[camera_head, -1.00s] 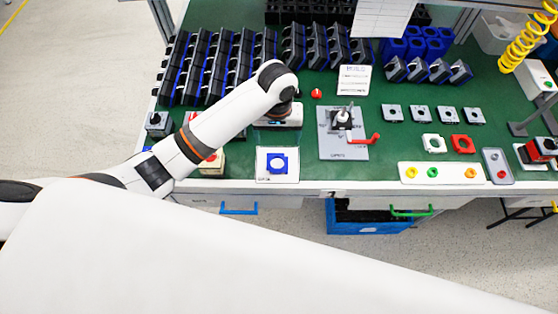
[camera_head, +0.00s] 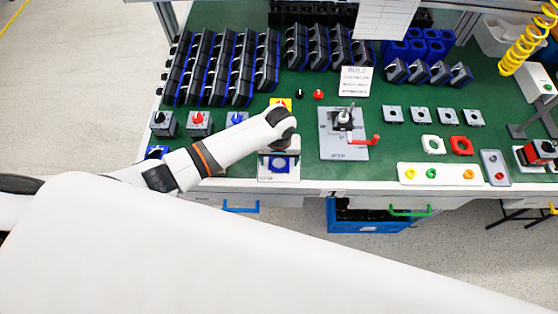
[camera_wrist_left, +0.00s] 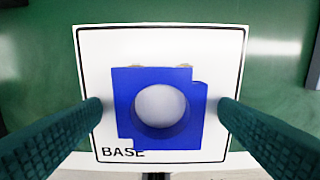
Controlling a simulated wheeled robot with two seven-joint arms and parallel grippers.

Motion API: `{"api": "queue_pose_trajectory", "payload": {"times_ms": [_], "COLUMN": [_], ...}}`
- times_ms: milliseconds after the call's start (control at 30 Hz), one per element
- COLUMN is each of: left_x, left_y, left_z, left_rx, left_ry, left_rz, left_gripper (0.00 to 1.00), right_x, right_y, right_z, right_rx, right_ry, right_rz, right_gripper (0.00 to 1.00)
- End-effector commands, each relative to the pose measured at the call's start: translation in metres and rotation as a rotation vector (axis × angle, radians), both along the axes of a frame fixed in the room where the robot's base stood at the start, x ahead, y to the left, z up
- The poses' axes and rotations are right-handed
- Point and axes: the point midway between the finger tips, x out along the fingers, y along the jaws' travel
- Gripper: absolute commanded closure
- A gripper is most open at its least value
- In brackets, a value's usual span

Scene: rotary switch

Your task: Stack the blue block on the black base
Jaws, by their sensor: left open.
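A blue block (camera_head: 281,163) with a round hole lies on the white card (camera_head: 279,177) marked BASE near the table's front edge. In the left wrist view the blue block (camera_wrist_left: 188,128) is in the middle of the card (camera_wrist_left: 220,60), seen from above. My left gripper (camera_wrist_left: 160,108) is open, with one finger on each side of the block and a gap to it on both sides. In the head view the left gripper (camera_head: 279,150) is over the card and hides part of the block. No black base shows clearly under the block. My right gripper is out of view.
A grey fixture (camera_head: 329,148) with a black piece (camera_head: 342,121) and red lever (camera_head: 366,141) stands just right. Blocks with red (camera_head: 197,118), blue (camera_head: 237,118) and yellow (camera_head: 281,104) parts are behind left. Rows of black and blue parts fill the back.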

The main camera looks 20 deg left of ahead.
Motion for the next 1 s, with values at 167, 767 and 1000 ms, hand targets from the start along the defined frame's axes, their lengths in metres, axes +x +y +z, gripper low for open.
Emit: {"api": "queue_pose_trajectory", "payload": {"times_ms": [167,767,1000], "left_x": [0.0,0.001,0.001], "left_y": [0.0,0.0,0.0], "left_z": [-0.001,0.002,0.038], "left_rx": [0.0,-0.001,-0.002], "left_ry": [-0.001,-0.001,-0.005], "left_rz": [0.0,0.0,0.0], "left_gripper": [0.16,0.65,0.65], "right_x": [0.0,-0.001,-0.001], "right_y": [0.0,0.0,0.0], "right_z": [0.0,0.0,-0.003], "right_rx": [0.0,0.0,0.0], "right_ry": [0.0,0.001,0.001], "right_rz": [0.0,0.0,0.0], "right_gripper": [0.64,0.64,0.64]}}
